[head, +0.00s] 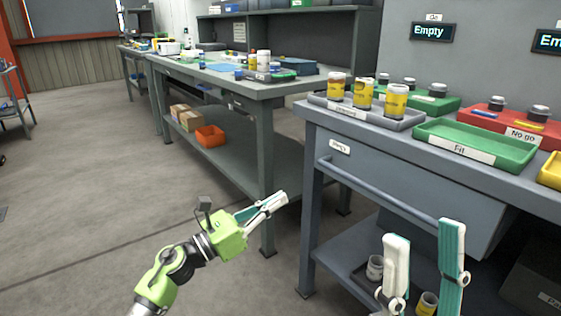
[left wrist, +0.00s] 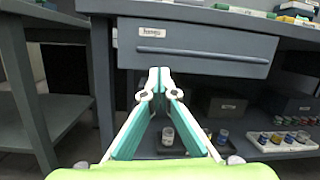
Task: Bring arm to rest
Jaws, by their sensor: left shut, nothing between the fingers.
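My left arm comes in low at the left of the head view, lime green and black. Its left gripper (head: 272,205) is shut and empty, in the air in front of the bench legs. In the left wrist view its fingertips (left wrist: 160,78) meet, with a grey drawer front (left wrist: 195,50) beyond them. My right gripper (head: 425,236) is at the lower right of the head view, its two fingers well apart with nothing between them. The rest of my right arm is out of frame.
A grey bench (head: 420,178) at the right carries a grey tray (head: 372,116) with three yellow-labelled jars, a green tray (head: 478,135) and a red tray (head: 495,120). Jars stand on its lower shelf. An orange bin (head: 210,136) sits under the farther bench.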

